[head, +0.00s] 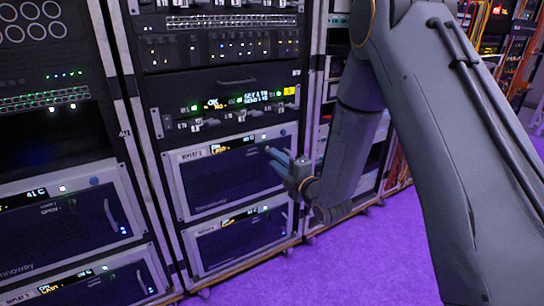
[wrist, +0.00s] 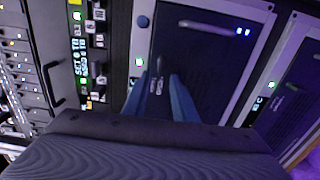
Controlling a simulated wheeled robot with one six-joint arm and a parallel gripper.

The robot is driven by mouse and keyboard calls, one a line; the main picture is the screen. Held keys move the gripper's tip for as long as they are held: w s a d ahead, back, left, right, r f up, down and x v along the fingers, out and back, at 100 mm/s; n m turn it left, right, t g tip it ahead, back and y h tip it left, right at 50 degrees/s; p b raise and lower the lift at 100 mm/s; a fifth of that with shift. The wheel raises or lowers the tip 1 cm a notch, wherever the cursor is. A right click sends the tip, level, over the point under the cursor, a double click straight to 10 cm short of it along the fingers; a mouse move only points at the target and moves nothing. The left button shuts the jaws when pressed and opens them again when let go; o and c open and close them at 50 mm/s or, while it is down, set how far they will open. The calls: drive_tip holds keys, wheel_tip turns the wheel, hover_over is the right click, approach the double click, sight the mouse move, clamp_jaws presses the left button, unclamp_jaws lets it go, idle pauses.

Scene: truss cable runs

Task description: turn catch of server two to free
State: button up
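The server with a label that seems to end in 2 (head: 228,184) has a pale frame and a dark front in the middle rack. It fills the middle of the wrist view (wrist: 207,70), turned on its side. My gripper (head: 268,152) is in front of its upper right part. In the wrist view my two blue fingers (wrist: 157,80) stand apart with nothing clearly held. A small grey mark or fitting (wrist: 159,58) shows on the dark front just beyond the fingertips. I cannot tell whether it is the catch, or how the catch is turned. Contact is not visible.
A similar server (head: 240,240) sits below. A black unit with green displays (head: 225,108) sits above. Another rack stands to the left. The purple floor (head: 350,255) at right is clear.

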drive_tip(key=shift+v, duration=2)
drive_tip(key=s+d+r+m+g+h, duration=0.3)
drive_tip(key=s+m+g, duration=0.3)
drive_tip(key=s, duration=0.6)
drive_tip(key=s+d+r+m+g+h+p, duration=0.1)
drive_tip(key=s+d+r+m+g+h, duration=0.2)
drive_tip(key=s+m, duration=0.75)
drive_tip(key=s+d+r+m+g+h, duration=0.25)
drive_tip(key=s+m+g, duration=0.3)
drive_tip(key=s, duration=0.95)
drive_tip(key=d+r+m+h+p, duration=0.1)
drive_tip(key=d+r+m+p, duration=0.2)
drive_tip(key=d+r+p, duration=0.8)
drive_tip(key=r+p, duration=0.2)
drive_tip(key=p, duration=0.8)
drive_tip(key=shift+d, duration=0.2)
drive_tip(key=shift+o, duration=0.3)
drive_tip(key=shift+f+g+h, duration=0.15)
drive_tip(key=shift+g+h, duration=0.1)
